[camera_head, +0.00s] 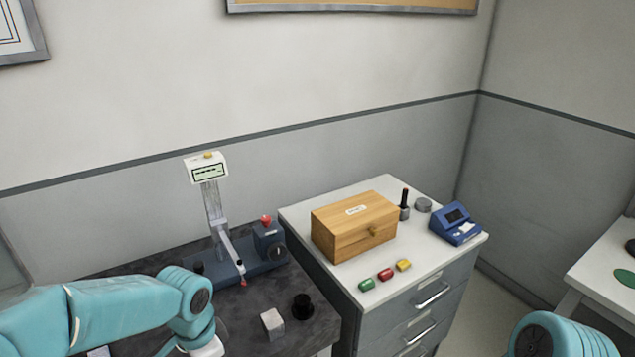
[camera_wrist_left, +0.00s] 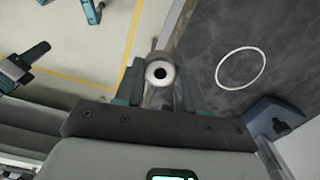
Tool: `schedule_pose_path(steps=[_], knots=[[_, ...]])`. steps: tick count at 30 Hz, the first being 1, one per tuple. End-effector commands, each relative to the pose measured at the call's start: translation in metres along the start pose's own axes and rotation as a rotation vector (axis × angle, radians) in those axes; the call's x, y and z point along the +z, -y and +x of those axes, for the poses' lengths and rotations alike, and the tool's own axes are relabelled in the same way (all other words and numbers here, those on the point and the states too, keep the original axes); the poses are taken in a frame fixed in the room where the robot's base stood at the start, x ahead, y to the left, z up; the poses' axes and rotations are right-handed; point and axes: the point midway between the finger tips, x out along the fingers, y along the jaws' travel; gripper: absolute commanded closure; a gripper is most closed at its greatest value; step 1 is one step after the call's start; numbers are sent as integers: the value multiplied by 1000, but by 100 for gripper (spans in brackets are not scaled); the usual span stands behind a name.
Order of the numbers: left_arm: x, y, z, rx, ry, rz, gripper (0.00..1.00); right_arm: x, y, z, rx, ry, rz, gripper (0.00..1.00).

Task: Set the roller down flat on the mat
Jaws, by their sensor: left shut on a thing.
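In the left wrist view my left gripper (camera_wrist_left: 160,82) is shut on the roller (camera_wrist_left: 158,68), a pale cylinder whose round end with a dark centre faces the camera. A dark mottled surface (camera_wrist_left: 225,100) lies to its right, with a thin white ring (camera_wrist_left: 263,65) marked on it. I cannot tell whether this surface is a separate mat. The roller appears beside the edge of that surface; its height is unclear. In the head view my left arm reaches in from the lower left, and its gripper and the roller are out of sight. My right gripper is not in view.
The dark bench (camera_head: 245,305) holds a blue-based instrument (camera_head: 262,265) with a display, a grey block (camera_head: 272,322) and a black cylinder (camera_head: 302,306).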

Motion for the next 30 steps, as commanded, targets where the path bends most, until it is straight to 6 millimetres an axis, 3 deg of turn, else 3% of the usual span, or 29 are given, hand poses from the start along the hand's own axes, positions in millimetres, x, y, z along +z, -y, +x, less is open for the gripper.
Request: schedule_pose_path(steps=[6, 12, 30], knots=[[-9, 3, 6, -1, -1, -507, 100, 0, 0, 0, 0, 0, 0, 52], [-14, 6, 6, -1, -1, -774, 100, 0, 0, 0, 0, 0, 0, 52], [-14, 6, 5, -1, -1, -831, 100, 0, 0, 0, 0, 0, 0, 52]])
